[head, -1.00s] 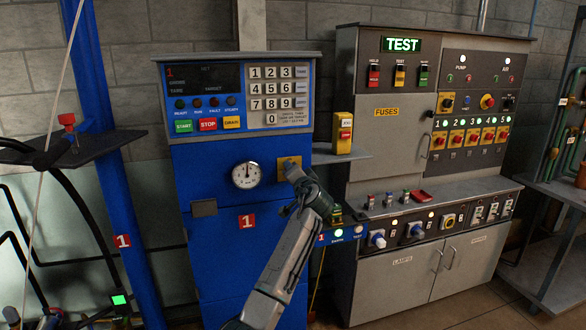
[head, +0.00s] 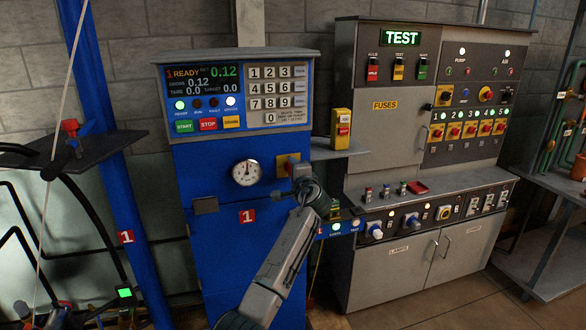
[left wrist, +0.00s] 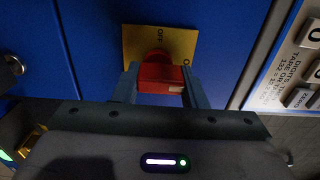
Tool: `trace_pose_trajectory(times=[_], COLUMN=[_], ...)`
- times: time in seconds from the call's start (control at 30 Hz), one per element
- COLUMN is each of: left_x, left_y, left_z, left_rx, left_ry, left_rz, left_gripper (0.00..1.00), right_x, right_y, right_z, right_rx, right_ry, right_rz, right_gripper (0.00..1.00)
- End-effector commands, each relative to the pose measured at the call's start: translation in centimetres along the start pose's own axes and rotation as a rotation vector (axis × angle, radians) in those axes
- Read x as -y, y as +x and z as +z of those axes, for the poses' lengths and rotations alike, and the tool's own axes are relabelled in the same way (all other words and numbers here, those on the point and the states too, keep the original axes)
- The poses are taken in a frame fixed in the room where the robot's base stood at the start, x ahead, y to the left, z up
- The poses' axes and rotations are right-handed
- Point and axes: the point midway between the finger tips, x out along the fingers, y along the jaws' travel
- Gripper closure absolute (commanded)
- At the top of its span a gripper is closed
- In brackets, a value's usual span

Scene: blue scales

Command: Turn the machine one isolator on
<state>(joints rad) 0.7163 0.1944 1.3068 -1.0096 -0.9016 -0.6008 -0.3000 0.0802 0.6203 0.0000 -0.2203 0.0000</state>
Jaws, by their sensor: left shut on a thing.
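The machine one isolator is a red handle (left wrist: 160,76) on a yellow plate (left wrist: 180,38), set in the front of the blue machine marked 1 (head: 225,270). The plate (head: 282,160) also shows in the head view, right of the round gauge (head: 247,174). My left gripper (head: 299,178) reaches it from below and hides most of the handle. In the left wrist view, its two fingers (left wrist: 160,88) stand either side of the red handle, shut on it. The machine's display (head: 203,79) is lit and reads READY, with a green lamp on below it. My right gripper is not in view.
A keypad (head: 278,90) sits right of the display, above my left gripper. A yellow box with a red button (head: 342,128) stands on a side shelf (head: 335,150). The grey test bench (head: 420,190) with several switches stands to the right.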

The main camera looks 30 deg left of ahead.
Motion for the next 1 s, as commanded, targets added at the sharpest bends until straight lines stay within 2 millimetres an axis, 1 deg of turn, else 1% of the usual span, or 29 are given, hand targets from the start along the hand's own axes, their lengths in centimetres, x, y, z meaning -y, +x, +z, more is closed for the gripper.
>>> trace_pose_trajectory(times=[0.47, 0.5, 0.57, 0.6, 0.87, 1.0], left_x=[-0.2, -0.2, -0.2, -0.2, -0.1, -0.3], left_y=[0.0, 0.0, 0.0, 0.0, -0.1, -1.1], left_z=[0.0, 0.0, 0.0, 0.0, 0.0, -0.1], left_rx=[0.000, 0.000, 0.000, 0.000, 0.000, -0.001], left_ry=[0.014, 0.014, 0.013, 0.013, 0.011, 0.009], left_rz=[0.003, 0.003, 0.003, 0.002, 0.001, 0.001], left_gripper=[0.85, 0.54, 0.42, 0.40, 0.40, 0.40], right_x=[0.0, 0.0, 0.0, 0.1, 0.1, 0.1], right_y=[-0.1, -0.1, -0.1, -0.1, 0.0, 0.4], right_z=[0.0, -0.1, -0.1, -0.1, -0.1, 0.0], right_rx=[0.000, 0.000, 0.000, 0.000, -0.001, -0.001], right_ry=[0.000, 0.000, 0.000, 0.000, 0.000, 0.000], right_rz=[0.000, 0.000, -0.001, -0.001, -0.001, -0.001], right_gripper=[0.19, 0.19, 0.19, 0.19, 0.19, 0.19])
